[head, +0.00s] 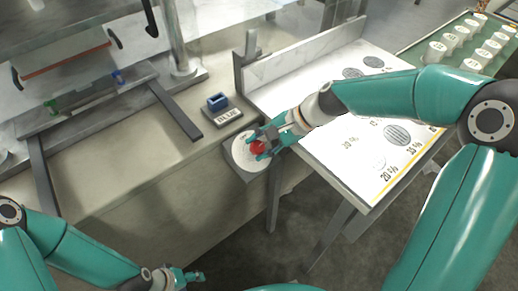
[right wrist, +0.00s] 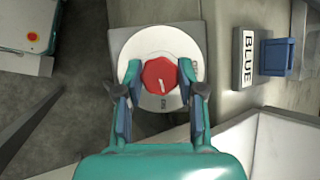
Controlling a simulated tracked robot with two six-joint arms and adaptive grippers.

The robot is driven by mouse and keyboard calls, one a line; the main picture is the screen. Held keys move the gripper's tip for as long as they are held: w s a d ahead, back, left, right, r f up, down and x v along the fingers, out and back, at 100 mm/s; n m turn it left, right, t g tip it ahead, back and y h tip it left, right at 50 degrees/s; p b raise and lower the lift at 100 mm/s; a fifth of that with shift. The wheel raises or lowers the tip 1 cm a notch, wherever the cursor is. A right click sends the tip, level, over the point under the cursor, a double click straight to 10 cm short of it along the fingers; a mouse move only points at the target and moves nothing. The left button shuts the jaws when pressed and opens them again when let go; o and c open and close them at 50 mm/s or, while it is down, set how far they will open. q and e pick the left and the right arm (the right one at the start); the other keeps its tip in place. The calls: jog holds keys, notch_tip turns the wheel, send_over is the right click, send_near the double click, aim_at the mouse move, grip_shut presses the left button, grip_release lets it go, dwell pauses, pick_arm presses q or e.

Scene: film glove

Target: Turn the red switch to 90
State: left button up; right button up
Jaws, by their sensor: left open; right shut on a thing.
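The red switch (head: 257,147) sits on a round white dial on a grey plate (head: 236,167) at the edge of the beige counter. In the right wrist view the red switch (right wrist: 160,76) is a faceted knob with a white pointer line, nearly upright and slightly tilted. Dial lettering is partly hidden and too small to read fully. My right gripper (head: 264,146) is shut on the red switch, with one finger on each side; it also shows in the right wrist view (right wrist: 159,80). My left gripper (head: 192,276) is open and empty, low in the head view, away from the switch.
A blue block (head: 217,101) stands on a grey base labelled BLUE, left of and behind the dial. A white printed table (head: 352,187) lies to the right. White cups (head: 437,51) stand on a green surface at the back right. Grey metal bars lie on the counter.

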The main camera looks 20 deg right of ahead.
jog(key=shift+d+f+m+t+b, duration=0.1)
jog(key=shift+m+t+b, duration=0.45)
jog(key=shift+m, duration=0.45)
jog(key=o, duration=1.2)
jog(key=shift+c, duration=0.2)
jog(key=v, duration=1.2)
jog(key=shift+s+f, duration=0.1)
jog(key=shift+f, duration=0.05)
